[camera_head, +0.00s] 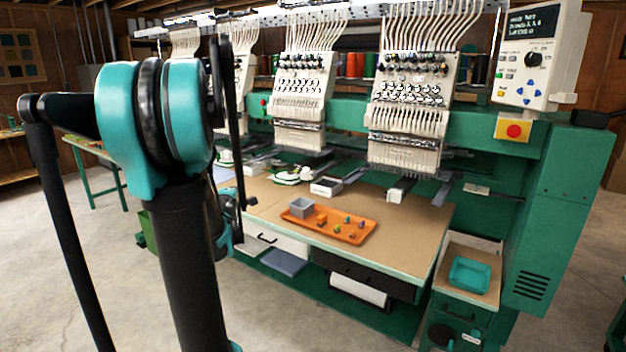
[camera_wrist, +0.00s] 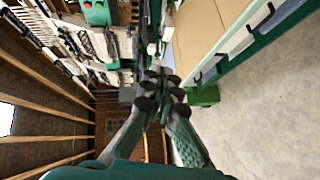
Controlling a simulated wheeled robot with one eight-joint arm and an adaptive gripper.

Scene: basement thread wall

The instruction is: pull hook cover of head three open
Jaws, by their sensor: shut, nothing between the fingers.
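The embroidery machine has several white heads in a row. One head (camera_head: 300,90) stands in the middle of the head view and another (camera_head: 410,95) to its right; two more are at the left, partly behind my arm. No numbers on the heads can be read, so I cannot tell which is head three. Grey hook arms (camera_head: 402,188) stick out below the heads over the tan table; their covers are too small to judge open or shut. My gripper (camera_wrist: 161,92) is shut and empty in the wrist view, apart from the heads. My arm hides it in the head view.
An orange tray (camera_head: 347,230) with a grey box (camera_head: 301,207) and small pieces lies on the tan table (camera_head: 412,236). A white-edged box (camera_head: 326,187) stands behind it. A teal tray (camera_head: 470,272) sits on the right-hand cabinet. The concrete floor (camera_wrist: 275,110) in front is clear.

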